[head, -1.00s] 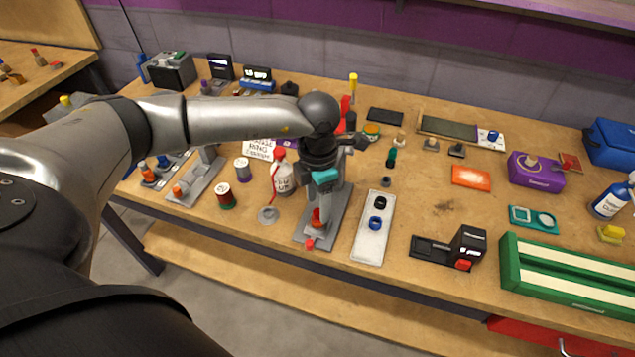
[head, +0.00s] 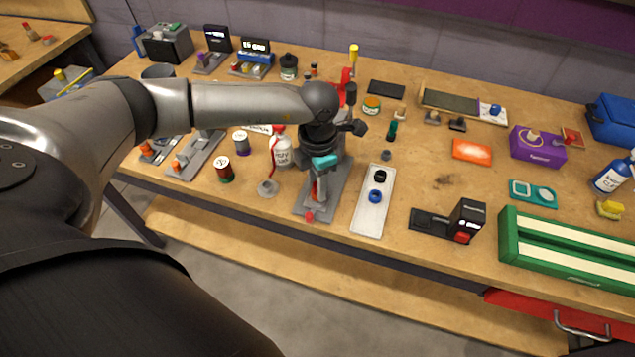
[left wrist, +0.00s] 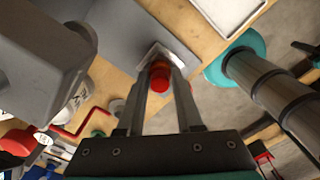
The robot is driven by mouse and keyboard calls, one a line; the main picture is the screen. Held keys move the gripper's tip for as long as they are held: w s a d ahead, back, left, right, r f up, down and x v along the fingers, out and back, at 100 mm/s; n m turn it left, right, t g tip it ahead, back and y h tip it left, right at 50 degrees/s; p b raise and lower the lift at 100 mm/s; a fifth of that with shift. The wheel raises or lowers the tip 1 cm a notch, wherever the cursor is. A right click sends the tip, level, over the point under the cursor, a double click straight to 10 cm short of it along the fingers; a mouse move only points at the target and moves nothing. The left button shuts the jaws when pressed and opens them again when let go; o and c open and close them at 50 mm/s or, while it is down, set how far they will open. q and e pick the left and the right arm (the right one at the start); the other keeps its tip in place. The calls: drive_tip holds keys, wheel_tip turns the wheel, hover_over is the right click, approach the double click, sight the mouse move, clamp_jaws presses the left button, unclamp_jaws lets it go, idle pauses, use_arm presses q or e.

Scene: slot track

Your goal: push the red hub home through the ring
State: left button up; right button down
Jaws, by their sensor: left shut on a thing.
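The red hub (left wrist: 158,80) shows between my two fingertips in the left wrist view, with an orange part just behind it. My left gripper (left wrist: 160,92) is shut on it. A pale metal square-edged opening (left wrist: 178,58) is right at the hub's far end; I cannot tell how deep the hub sits in it. In the head view my left gripper (head: 318,188) points down over a grey fixture plate (head: 329,208), and its fingers hide most of the hub. A small red piece (head: 309,216) shows at the plate's near end. My right gripper is not in view.
A white bottle (head: 281,150) with a red tube stands close left of the fixture. A white tray (head: 367,220) with a black and a blue ring lies close right. A black device (head: 465,222) and a green rack (head: 570,262) are farther right. Bare bench lies between them.

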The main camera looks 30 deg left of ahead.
use_arm(q)
clamp_jaws()
drive_tip(key=o, duration=0.7)
unclamp_jaws()
